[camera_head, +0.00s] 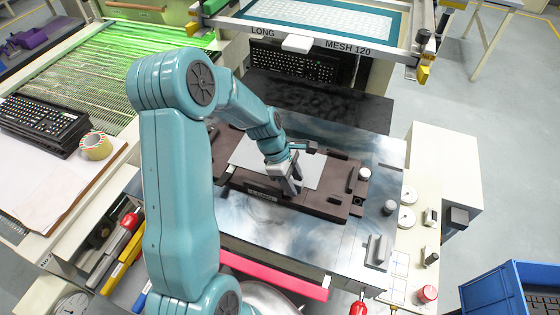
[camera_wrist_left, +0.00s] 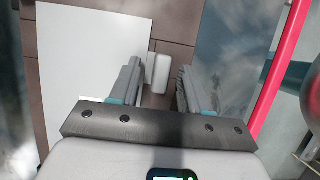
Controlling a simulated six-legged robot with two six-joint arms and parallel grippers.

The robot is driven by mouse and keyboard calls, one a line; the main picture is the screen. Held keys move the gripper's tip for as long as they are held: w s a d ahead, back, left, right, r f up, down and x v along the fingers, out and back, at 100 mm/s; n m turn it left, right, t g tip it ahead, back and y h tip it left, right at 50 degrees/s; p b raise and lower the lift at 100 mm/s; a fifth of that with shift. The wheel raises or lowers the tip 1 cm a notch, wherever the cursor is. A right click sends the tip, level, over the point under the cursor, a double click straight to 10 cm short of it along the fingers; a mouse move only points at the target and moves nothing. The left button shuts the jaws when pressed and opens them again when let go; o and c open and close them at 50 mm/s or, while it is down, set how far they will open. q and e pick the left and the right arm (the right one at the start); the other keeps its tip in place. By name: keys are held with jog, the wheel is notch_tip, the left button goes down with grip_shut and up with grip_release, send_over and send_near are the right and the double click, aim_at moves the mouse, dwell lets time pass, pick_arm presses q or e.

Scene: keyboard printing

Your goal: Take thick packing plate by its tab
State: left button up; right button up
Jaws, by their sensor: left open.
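The packing plate (camera_head: 312,171) is a flat pale grey sheet on a dark brown bed in the middle of the metal table. In the left wrist view the plate (camera_wrist_left: 85,50) fills the left side. A small white block, which looks like its tab (camera_wrist_left: 158,72), stands at its right edge. My left gripper (camera_head: 292,190) is over the plate's near edge, pointing down. In the wrist view its open fingers (camera_wrist_left: 160,82) lie on either side of the tab, apart from it as far as I can see. The arm and gripper hide part of the plate. My right gripper is not in view.
The brown bed (camera_head: 335,205) has raised blocks and knobs around the plate. A pink-red bar (camera_head: 275,272) runs along the table's near edge. A screen frame (camera_head: 320,20) and a keyboard (camera_head: 290,62) stand beyond. A blue crate (camera_head: 505,290) is at lower right.

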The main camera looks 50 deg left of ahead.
pick_arm(q)
jog(key=shift+w+f, duration=0.1)
jog(key=shift+f, duration=0.1)
jog(key=shift+d+r, duration=0.1)
jog(key=shift+d, duration=0.05)
grip_shut()
jog(key=shift+r, duration=0.1)
jog(key=shift+r, duration=0.2)
notch_tip(320, 180, up, 20)
jog(key=shift+f, duration=0.25)
